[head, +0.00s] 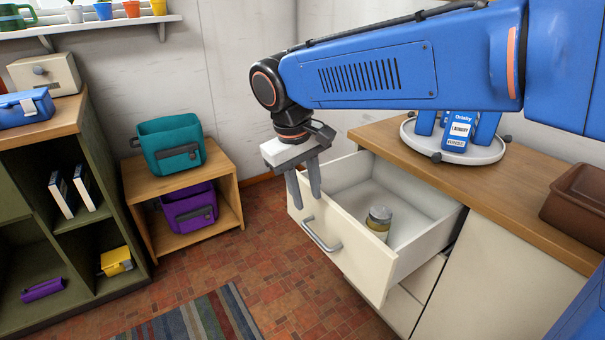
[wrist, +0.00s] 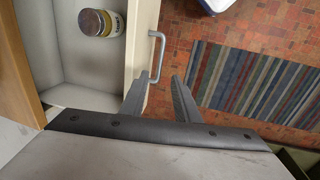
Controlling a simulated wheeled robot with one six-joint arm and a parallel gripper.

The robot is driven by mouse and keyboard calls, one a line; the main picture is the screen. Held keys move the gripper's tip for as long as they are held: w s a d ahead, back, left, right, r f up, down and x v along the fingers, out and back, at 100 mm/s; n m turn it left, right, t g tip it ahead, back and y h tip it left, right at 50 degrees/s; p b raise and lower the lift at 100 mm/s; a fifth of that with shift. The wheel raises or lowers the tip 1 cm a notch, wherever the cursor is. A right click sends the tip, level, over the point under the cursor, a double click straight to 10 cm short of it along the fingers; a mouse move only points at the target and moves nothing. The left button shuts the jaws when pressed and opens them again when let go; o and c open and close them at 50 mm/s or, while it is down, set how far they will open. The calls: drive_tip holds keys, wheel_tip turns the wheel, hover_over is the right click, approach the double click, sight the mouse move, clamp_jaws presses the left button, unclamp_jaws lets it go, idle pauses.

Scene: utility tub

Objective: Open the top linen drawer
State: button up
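The top linen drawer (head: 357,238) stands pulled well out from the white cabinet, its inside exposed. Its grey bar handle (head: 321,236) is on the front panel; it also shows in the wrist view (wrist: 158,48). My gripper (head: 306,201) is open and empty, fingers pointing down by the left end of the drawer front. In the wrist view its fingers (wrist: 154,88) are apart near the handle's lower end. I cannot tell whether they touch the drawer.
A round tray (head: 409,134) with blue-and-white boxes and a brown box (head: 580,197) are on the wooden countertop (head: 510,195). A low shelf (head: 181,240) with teal and purple bins stands left. A striped rug (head: 200,318) lies on clear tiled floor before the drawer.

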drive_tip(key=shift+s+a+r, duration=0.1)
drive_tip(key=shift+a+r, duration=0.05)
drive_tip(key=shift+r, duration=0.7)
drive_tip(key=shift+s+a+r, duration=0.1)
drive_tip(key=shift+r, duration=0.8)
drive_tip(key=shift+s+a+r, duration=0.1)
drive_tip(key=shift+a+r, duration=0.05)
drive_tip(key=shift+r, duration=0.7)
drive_tip(key=s+d+f+m+t+y, duration=0.1)
drive_tip(key=s+d+f+m, duration=0.15)
drive_tip(key=d, duration=0.55)
drive_tip(key=s+d+f+m, duration=0.1)
drive_tip(key=s+d+f, duration=0.15)
drive_tip(key=d, duration=0.65)
drive_tip(key=s+d+f+m+t+y, duration=0.1)
drive_tip(key=s+d, duration=0.2)
drive_tip(key=d, duration=0.5)
drive_tip(key=s+d+f+m+t, duration=0.1)
drive_tip(key=s+d+f+m, duration=0.2)
drive_tip(key=s+d+f, duration=0.3)
drive_tip(key=shift+s+d+f+t, duration=0.3)
drive_tip(key=shift+s+d+f, duration=0.1)
drive_tip(key=shift+s+f, duration=0.3)
